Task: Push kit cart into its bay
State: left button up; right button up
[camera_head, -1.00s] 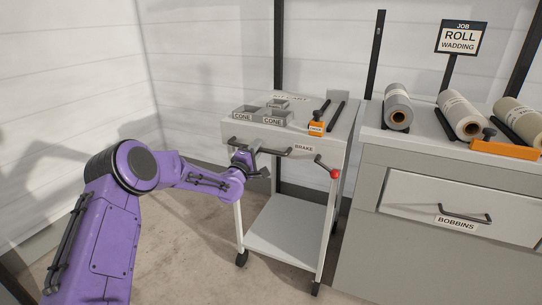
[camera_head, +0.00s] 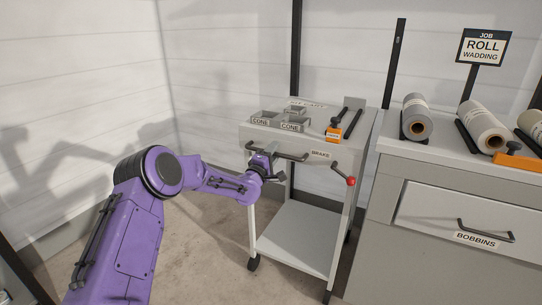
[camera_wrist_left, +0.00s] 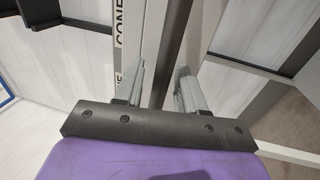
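The white kit cart (camera_head: 300,221) stands on casters left of the counter, its top carrying cone bins and a small orange-tagged tool. A dark handle bar (camera_head: 292,157) runs along its front, and it also shows in the left wrist view (camera_wrist_left: 176,40). My left gripper (camera_head: 272,170) is at the left part of this handle. In the left wrist view its two fingers (camera_wrist_left: 160,85) stand apart on either side of the bar, with a gap visible on the left. A red-knobbed brake lever (camera_head: 350,181) sticks out at the cart's front right. My right gripper is not in view.
The counter (camera_head: 388,213) with the bobbins drawer (camera_head: 455,220) stands close to the cart's right, with wadding rolls (camera_head: 416,128) on top. A white panelled wall (camera_head: 230,60) and dark posts (camera_head: 297,50) rise behind. Floor is clear at the cart's front left.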

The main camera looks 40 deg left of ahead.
pick_arm(q)
jog(key=v, duration=1)
jog(key=shift+s+p, duration=0.15)
jog(key=shift+p, duration=0.2)
jog(key=shift+f, duration=0.1)
jog(key=s+d+f+m+g, duration=0.45)
jog(key=s+f, duration=0.25)
jog(key=f, duration=0.4)
jog(key=s+d+f+m+g, duration=0.3)
jog(key=s+d+f+g, duration=0.4)
jog(key=f, duration=0.5)
jog(key=s+d+f+m+g, duration=0.15)
jog(key=s+f, duration=0.45)
jog(key=s, duration=0.6)
jog(key=s+d+f+m+g+y, duration=0.1)
jog(key=s+f+m+g, duration=0.15)
jog(key=s, duration=0.55)
jog(key=s+d+f+m+g, duration=0.1)
jog(key=s+f+g, duration=0.15)
jog(key=s, duration=0.65)
notch_tip(320, 180, up, 13)
jog(key=w+t+p, duration=0.1)
jog(key=p, duration=1.2)
